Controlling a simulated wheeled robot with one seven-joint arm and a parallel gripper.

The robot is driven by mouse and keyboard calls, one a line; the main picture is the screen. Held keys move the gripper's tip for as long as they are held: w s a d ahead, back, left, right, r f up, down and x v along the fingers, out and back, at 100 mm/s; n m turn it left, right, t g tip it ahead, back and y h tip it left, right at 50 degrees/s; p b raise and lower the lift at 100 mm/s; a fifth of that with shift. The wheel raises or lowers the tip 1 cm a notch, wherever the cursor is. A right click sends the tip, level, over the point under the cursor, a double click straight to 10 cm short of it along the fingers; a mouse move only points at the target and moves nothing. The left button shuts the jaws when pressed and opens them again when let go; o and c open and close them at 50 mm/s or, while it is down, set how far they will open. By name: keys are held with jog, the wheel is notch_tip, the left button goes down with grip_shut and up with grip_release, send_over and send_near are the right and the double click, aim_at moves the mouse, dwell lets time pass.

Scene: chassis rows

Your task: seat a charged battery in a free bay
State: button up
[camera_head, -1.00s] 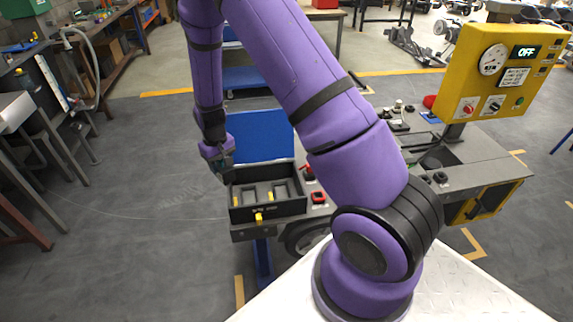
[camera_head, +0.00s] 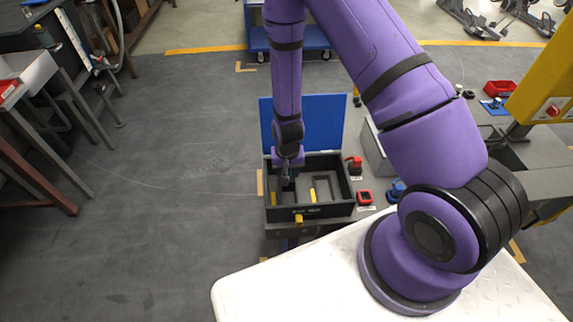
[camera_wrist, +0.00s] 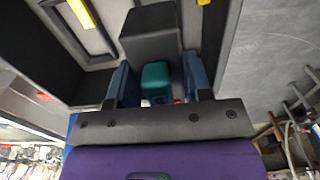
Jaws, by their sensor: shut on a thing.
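The open black battery box (camera_head: 325,211) stands at the end of a grey bench, its blue lid (camera_head: 330,112) raised behind it. Inside are bays with pale frames and yellow strips; the right bay (camera_head: 324,190) looks empty. My gripper (camera_head: 287,180) reaches down over the left part of the box. In the wrist view my gripper (camera_wrist: 157,75) is shut on a dark battery (camera_wrist: 150,38) with a teal grip between the blue fingers. A bay with a yellow strip (camera_wrist: 82,12) shows beside it. The battery's lower end is hidden, so I cannot tell whether it touches the bay floor.
A red-black button (camera_head: 364,197) and a red part (camera_head: 354,165) sit right of the box. A yellow catch (camera_head: 299,218) is on the box front. A yellow panel (camera_head: 545,90) stands at the right. Open floor lies left of the box.

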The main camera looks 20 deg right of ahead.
jog(key=shift+a+f, duration=0.1)
jog(key=shift+f, duration=2.85)
jog(key=shift+s, duration=0.1)
jog(key=shift+f, duration=0.95)
jog(key=o, duration=1.4)
jog(key=shift+c, duration=0.2)
notch_tip(320, 180, up, 11)
jog(key=shift+f, duration=0.15)
